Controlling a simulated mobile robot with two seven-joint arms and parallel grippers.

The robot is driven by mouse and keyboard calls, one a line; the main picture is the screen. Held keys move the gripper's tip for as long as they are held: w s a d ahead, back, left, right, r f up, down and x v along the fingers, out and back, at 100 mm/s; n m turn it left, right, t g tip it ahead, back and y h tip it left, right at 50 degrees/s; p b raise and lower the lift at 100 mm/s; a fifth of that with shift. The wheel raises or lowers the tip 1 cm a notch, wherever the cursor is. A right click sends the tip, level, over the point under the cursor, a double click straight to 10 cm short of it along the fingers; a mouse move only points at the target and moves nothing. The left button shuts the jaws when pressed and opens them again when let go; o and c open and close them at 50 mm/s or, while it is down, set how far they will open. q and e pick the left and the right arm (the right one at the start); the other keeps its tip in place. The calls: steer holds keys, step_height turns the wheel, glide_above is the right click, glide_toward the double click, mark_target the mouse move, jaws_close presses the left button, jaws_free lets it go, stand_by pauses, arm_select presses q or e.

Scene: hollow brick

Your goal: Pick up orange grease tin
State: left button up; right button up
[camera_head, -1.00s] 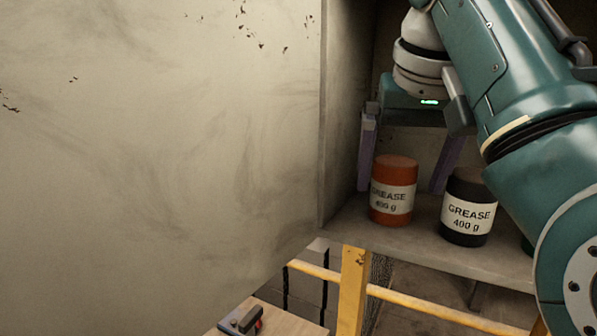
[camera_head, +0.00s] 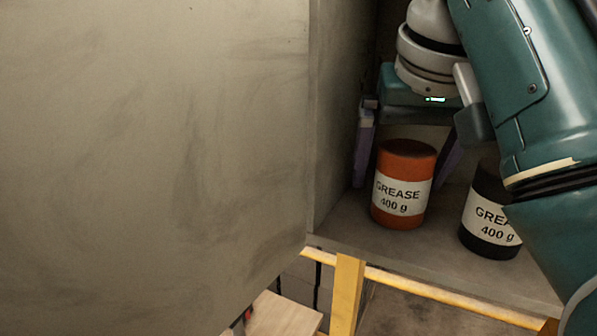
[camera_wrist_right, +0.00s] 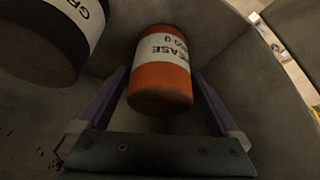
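The orange grease tin (camera_head: 402,184), with a white "GREASE 400 g" label, stands upright on a grey shelf inside a concrete compartment. My right gripper (camera_head: 405,170) is open behind and around the tin, with one purple finger at its left and the other at its right. In the right wrist view the tin (camera_wrist_right: 160,70) shows between the two spread fingers (camera_wrist_right: 160,105). Gaps show on both sides, so the gripper is not closed on it. My left gripper is in neither view.
A black grease tin (camera_head: 490,215) stands just right of the orange one, partly hidden by my right arm; it also shows in the wrist view (camera_wrist_right: 50,40). A concrete wall (camera_head: 150,160) fills the left. A yellow rail (camera_head: 430,290) runs below the shelf edge.

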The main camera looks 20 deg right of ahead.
jaws_close()
stand_by(0.6)
